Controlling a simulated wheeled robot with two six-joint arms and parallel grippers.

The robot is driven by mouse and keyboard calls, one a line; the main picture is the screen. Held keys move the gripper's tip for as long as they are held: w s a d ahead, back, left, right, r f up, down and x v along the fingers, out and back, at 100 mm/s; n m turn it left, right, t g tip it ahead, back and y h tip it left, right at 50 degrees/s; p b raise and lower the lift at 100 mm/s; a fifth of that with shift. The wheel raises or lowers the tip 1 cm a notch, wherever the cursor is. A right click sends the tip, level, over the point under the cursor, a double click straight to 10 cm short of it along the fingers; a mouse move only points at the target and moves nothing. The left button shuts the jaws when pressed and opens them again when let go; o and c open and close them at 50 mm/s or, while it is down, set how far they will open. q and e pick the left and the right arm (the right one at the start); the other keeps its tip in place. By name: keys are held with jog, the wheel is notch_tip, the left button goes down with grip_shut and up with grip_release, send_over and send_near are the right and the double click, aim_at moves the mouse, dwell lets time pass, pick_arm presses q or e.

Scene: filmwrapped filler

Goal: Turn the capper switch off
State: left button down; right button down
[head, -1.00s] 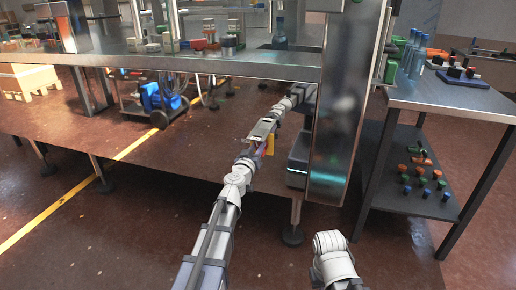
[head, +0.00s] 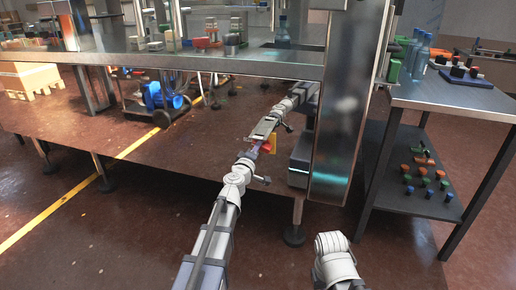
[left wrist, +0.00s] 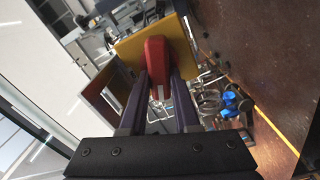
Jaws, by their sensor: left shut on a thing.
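The capper switch shows in the left wrist view as a red handle (left wrist: 157,58) on a yellow plate (left wrist: 131,50). In the head view its red handle (head: 267,147) and yellow plate (head: 273,141) show small beneath the bench, beside the steel column. My left gripper (left wrist: 160,80) has its two dark fingers closed on either side of the red handle. In the head view my left gripper (head: 254,151) reaches the switch from the front. My right gripper is out of view; only a white part of my right arm shows at the bottom.
A steel workbench (head: 190,63) spans above the switch. A steel column (head: 343,125) stands just to its right. A side table (head: 450,98) with bottles and a lower shelf of colored caps stands at the right. A blue machine (head: 163,96) sits under the bench; the front floor is open.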

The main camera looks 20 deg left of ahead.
pick_arm(q)
jog(key=shift+f+n, duration=0.2)
jog(key=shift+n, duration=1.8)
jog(key=c, duration=0.6)
grip_release()
jog(key=shift+c, duration=0.2)
jog(key=s, duration=0.7)
jog(key=shift+s+a, duration=0.2)
jog(key=shift+s, duration=0.2)
